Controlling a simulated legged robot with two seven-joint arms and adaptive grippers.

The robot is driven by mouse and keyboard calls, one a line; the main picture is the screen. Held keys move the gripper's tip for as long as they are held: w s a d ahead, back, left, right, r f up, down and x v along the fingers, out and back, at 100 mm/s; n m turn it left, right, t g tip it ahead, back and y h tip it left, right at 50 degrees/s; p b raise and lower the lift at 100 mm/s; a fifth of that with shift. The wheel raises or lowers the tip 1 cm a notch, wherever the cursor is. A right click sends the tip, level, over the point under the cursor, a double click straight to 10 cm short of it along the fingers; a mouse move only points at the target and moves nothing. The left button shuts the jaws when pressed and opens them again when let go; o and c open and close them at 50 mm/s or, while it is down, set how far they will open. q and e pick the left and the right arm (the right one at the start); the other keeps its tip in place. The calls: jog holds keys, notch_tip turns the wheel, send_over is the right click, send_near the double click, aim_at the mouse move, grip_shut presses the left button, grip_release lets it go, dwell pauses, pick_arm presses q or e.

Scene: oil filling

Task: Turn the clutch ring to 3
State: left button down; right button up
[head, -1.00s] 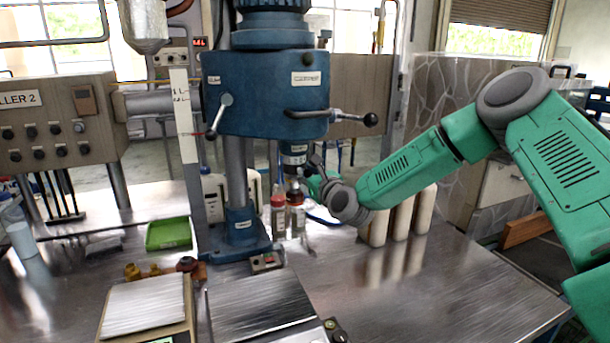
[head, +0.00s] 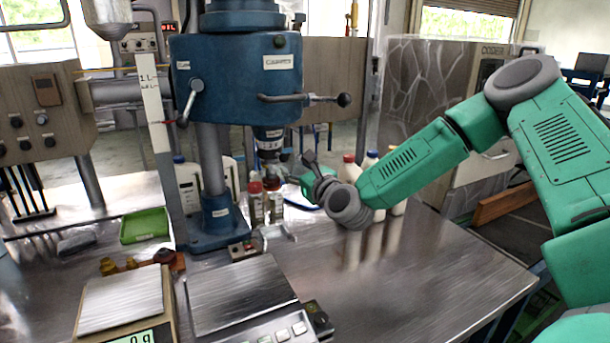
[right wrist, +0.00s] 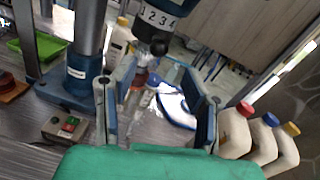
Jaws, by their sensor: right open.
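The clutch ring (head: 268,142) is the dark collar at the lower end of the blue drill press (head: 235,85). In the right wrist view, white number plates 1 to 4 show on the ring (right wrist: 157,18), at the top edge. Which number is set cannot be told. My right gripper (head: 290,172) is to the right of and below the ring, apart from it. In the right wrist view my gripper (right wrist: 158,66) has its two blue-padded fingers spread, with nothing held between them. My left gripper is out of view.
White bottles (head: 370,165) stand behind my right wrist. A ball-ended lever (head: 343,100) sticks out from the press.

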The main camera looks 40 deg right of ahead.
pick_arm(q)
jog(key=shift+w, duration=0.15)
pick_arm(e)
jog(key=shift+s+a+f, duration=0.1)
jog(key=shift+s, duration=1.05)
jog(key=shift+s+a+f, duration=0.1)
jog(key=shift+s, duration=1)
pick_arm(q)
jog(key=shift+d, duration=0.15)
pick_arm(e)
jog(key=shift+d, duration=0.15)
